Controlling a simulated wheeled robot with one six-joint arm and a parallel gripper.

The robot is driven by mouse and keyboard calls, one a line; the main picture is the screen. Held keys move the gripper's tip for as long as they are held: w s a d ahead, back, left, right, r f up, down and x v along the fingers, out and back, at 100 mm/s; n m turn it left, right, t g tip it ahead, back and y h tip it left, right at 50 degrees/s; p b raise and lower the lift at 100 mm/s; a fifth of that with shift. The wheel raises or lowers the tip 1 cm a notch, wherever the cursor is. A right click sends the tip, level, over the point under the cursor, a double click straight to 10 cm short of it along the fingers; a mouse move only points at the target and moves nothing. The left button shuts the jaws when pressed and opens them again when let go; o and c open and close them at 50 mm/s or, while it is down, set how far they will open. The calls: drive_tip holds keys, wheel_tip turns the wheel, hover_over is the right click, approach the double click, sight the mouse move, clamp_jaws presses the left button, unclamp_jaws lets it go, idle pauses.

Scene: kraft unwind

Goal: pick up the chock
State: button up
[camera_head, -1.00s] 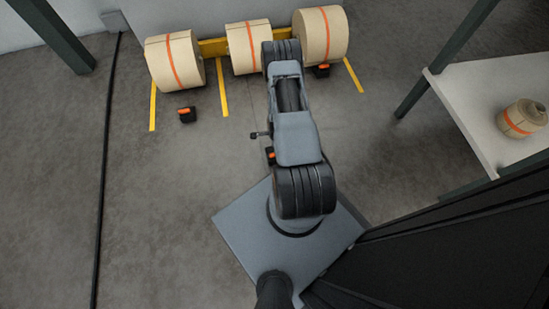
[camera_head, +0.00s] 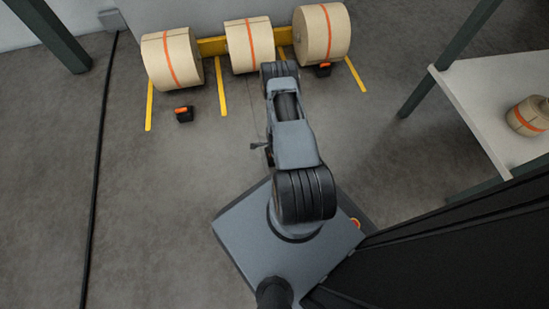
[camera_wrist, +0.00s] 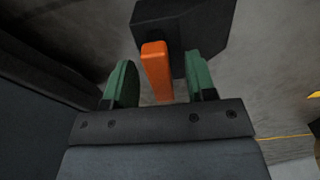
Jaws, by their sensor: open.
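A chock (camera_wrist: 205,25), a black block with an upright orange handle (camera_wrist: 157,75), is in the wrist view. My gripper (camera_wrist: 159,62) is open, with its green fingers on either side of the handle. A gap shows on both sides of the handle, wider on the right. The block lies beyond the fingertips. In the head view my arm hides the gripper and this chock. Other black and orange chocks show there: one on the floor at the left (camera_head: 184,114) and one by the right roll (camera_head: 322,71).
Three kraft rolls with orange bands, left (camera_head: 172,58), middle (camera_head: 249,46) and right (camera_head: 322,33), stand by the back wall near yellow floor lines. A pale table (camera_head: 480,110) with a small roll (camera_head: 530,117) is at the right. A black cable (camera_head: 98,170) runs along the left floor.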

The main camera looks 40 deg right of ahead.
drive_tip(key=shift+c, duration=0.4)
clamp_jaws()
